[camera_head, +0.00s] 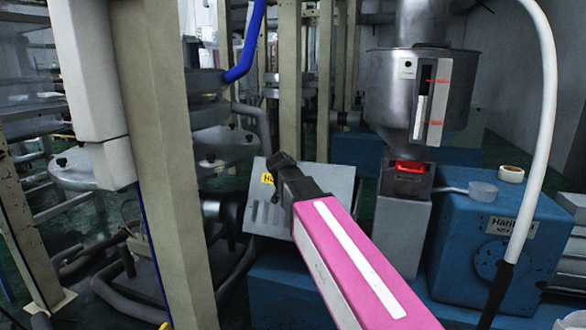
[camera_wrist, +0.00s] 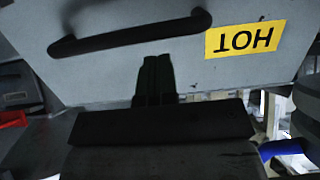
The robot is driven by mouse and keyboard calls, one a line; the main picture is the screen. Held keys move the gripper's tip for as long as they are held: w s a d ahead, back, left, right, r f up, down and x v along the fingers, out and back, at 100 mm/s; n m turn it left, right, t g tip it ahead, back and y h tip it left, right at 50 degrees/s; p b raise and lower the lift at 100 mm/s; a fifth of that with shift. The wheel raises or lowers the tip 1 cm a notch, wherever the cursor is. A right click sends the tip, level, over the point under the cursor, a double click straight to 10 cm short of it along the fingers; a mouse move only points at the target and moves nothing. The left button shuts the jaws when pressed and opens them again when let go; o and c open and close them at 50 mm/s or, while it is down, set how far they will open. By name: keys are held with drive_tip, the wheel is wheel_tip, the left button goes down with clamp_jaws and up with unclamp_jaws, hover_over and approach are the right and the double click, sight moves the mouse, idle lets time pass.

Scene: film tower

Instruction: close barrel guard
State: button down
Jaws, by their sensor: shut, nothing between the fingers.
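The barrel guard (camera_head: 340,190) is a grey metal cover with slots and a yellow label, in the middle of the head view, behind my gripper. In the wrist view the guard (camera_wrist: 130,75) fills the upper part as a grey panel, with a black bar handle (camera_wrist: 130,33) and a yellow HOT label (camera_wrist: 245,39) that reads upside down. My gripper (camera_head: 281,160) is shut and empty in front of the guard; in the wrist view its dark fingers (camera_wrist: 157,62) point at the panel below the handle. I cannot tell whether they touch it.
A steel hopper (camera_head: 385,90) stands above a blue machine housing (camera_head: 465,245) at right. A beige post (camera_head: 160,140) rises at left, close to the view. A white hose (camera_head: 545,110) hangs at far right.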

hover_over(289, 235)
drive_tip(key=w, duration=0.1)
drive_tip(key=f, duration=1.2)
drive_tip(key=shift+w+d+f, duration=0.1)
drive_tip(key=shift+d, duration=0.1)
drive_tip(key=f, duration=0.8)
drive_tip(key=w+f, duration=0.1)
drive_tip(key=f, duration=0.3)
drive_tip(key=shift+w+d, duration=0.1)
drive_tip(key=shift+d, duration=0.15)
drive_tip(key=shift+w+d+f, duration=0.1)
drive_tip(key=shift+w+f, duration=0.05)
drive_tip(key=shift+f, duration=0.65)
drive_tip(key=shift+f, duration=0.15)
